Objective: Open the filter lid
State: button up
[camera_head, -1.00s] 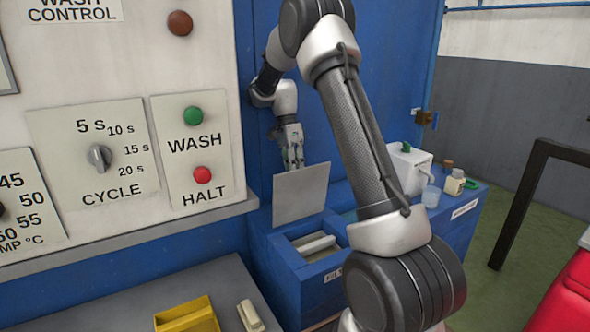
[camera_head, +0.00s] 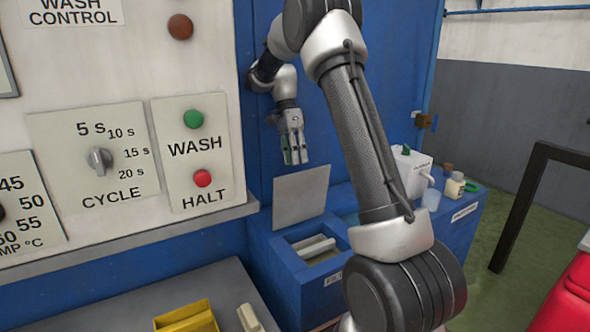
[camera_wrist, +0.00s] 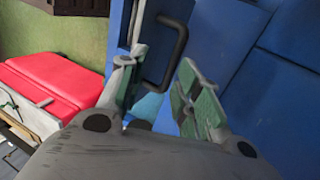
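The filter lid (camera_head: 301,199) is a plain grey panel. It stands raised and nearly upright at the back of the blue filter box (camera_head: 290,270), and the box's opening shows with a pale filter cartridge (camera_head: 317,248) inside. My gripper (camera_head: 295,160) hangs pointing down just above the lid's top edge, close to the blue wall; whether it touches the lid I cannot tell. In the wrist view my gripper (camera_wrist: 165,85) has its two green-padded fingers spread apart with nothing held between them. The lid is not clearly visible in that view.
The control panel (camera_head: 120,120) with wash and halt buttons is on the left. A white jug (camera_head: 410,168) and small containers stand on the blue bench at right. A yellow tray (camera_head: 187,318) lies on the lower left ledge. A dark handle (camera_wrist: 170,55) shows beyond my fingers.

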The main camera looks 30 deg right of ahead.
notch_tip(320, 180, up, 4)
jog(key=shift+r, duration=0.25)
